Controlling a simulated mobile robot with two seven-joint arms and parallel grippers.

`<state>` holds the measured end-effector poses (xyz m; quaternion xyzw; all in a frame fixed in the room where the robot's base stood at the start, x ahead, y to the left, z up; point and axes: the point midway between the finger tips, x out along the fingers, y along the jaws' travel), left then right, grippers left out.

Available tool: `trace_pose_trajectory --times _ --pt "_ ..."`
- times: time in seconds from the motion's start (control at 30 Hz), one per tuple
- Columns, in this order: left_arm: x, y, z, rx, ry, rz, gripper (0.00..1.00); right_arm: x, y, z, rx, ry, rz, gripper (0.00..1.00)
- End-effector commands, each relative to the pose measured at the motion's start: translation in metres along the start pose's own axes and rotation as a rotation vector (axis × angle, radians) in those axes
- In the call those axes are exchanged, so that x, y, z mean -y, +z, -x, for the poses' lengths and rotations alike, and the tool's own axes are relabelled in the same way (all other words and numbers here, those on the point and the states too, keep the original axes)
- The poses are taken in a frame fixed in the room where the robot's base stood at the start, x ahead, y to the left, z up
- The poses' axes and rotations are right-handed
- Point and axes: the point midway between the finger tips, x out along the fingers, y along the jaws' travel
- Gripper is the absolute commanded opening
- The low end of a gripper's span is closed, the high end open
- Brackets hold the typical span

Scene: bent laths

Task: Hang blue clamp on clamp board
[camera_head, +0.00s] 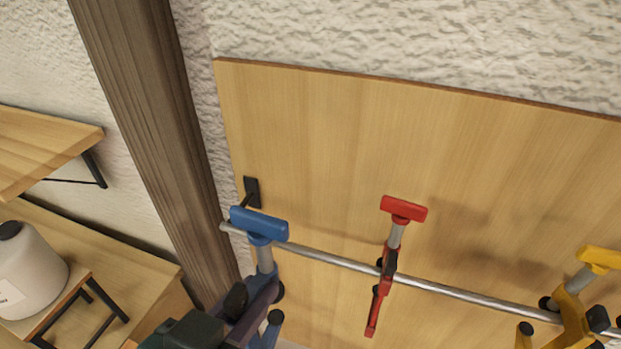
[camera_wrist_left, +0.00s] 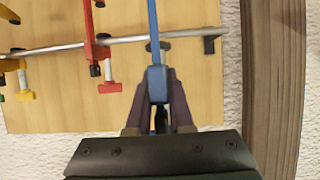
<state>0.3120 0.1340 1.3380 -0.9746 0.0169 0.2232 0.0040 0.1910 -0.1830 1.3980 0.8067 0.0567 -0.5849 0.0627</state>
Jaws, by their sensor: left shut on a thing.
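The blue clamp (camera_head: 259,223) is upright at the left end of the metal rod (camera_head: 345,262) on the wooden clamp board (camera_head: 320,130). Its blue top overlaps the rod in the head view; I cannot tell whether it rests on it. My left gripper (camera_head: 257,308) is shut on the blue clamp, below its top. In the left wrist view the gripper fingers (camera_wrist_left: 159,105) are closed around the clamp (camera_wrist_left: 156,82), and its long blue bar crosses in front of the rod. My right gripper is not in view.
A red clamp (camera_head: 387,270) hangs on the rod's middle and a yellow clamp (camera_head: 575,300) to its right. A black bracket (camera_head: 252,192) holds the rod's left end. A wooden post (camera_head: 150,130), shelf (camera_head: 45,145) and white jug (camera_head: 28,275) are at left.

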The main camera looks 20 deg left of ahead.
Motion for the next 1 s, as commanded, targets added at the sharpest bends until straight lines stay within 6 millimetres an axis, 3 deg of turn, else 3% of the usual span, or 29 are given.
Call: trace_pose_trajectory --times 1.0 --pt "0.000 -0.044 -0.092 -0.008 0.000 0.000 0.00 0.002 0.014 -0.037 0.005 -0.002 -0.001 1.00"
